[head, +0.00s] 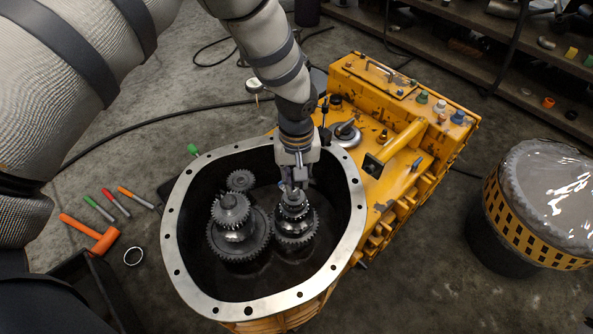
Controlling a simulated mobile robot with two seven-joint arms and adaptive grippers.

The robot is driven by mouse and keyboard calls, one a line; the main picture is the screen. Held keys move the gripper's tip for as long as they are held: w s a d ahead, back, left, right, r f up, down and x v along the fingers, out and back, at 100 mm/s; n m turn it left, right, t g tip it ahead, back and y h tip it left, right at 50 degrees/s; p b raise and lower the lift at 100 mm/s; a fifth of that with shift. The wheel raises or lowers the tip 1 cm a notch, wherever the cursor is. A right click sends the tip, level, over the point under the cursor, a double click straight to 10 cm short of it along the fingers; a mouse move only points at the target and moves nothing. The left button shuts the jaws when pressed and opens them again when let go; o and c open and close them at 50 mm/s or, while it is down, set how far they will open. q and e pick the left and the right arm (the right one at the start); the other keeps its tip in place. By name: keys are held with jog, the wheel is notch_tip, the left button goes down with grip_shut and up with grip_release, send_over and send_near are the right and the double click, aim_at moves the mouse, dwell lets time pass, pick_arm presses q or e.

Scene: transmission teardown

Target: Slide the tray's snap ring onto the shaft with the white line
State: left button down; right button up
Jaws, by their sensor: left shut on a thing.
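My left gripper (295,184) comes down from above into the open housing and is shut, its fingertips right at the top of the right-hand gear shaft (293,201). What it grips is small and mostly hidden by the fingers; it fits the snap ring, but I cannot make out its outline or whether it is around the shaft. A second gear shaft (230,205) stands to the left, with a small gear (241,180) behind it. I cannot see a white line on either shaft. My right gripper is not in view.
The housing's pale bolted rim (176,240) surrounds the gears. The yellow transmission body (362,95) extends behind. On the floor at left are an orange hammer (92,236), several coloured pens and a pale ring (134,256), beside a dark tray (72,268). A drum (505,235) stands at right.

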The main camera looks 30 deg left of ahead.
pick_arm(q)
jog(key=shift+n, duration=0.9)
jog(key=f+b, duration=0.1)
jog(key=f, duration=0.2)
jog(key=w+a+f+b, duration=0.1)
jog(key=f, duration=0.2)
jog(key=w+f, duration=0.1)
jog(key=f, duration=0.1)
jog(key=shift+w+a+f+b, duration=0.2)
jog(key=shift+f+b, duration=0.2)
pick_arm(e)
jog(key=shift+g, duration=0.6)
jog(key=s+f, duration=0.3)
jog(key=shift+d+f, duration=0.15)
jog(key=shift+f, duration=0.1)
pick_arm(q)
jog(key=shift+d+f, duration=0.1)
jog(key=shift+f, duration=0.05)
jog(key=shift+f, duration=0.3)
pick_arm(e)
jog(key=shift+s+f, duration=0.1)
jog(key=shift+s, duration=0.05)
pick_arm(q)
jog(key=shift+f+b, duration=0.3)
jog(key=shift+f, duration=0.2)
jog(key=c, duration=0.9)
grip_release()
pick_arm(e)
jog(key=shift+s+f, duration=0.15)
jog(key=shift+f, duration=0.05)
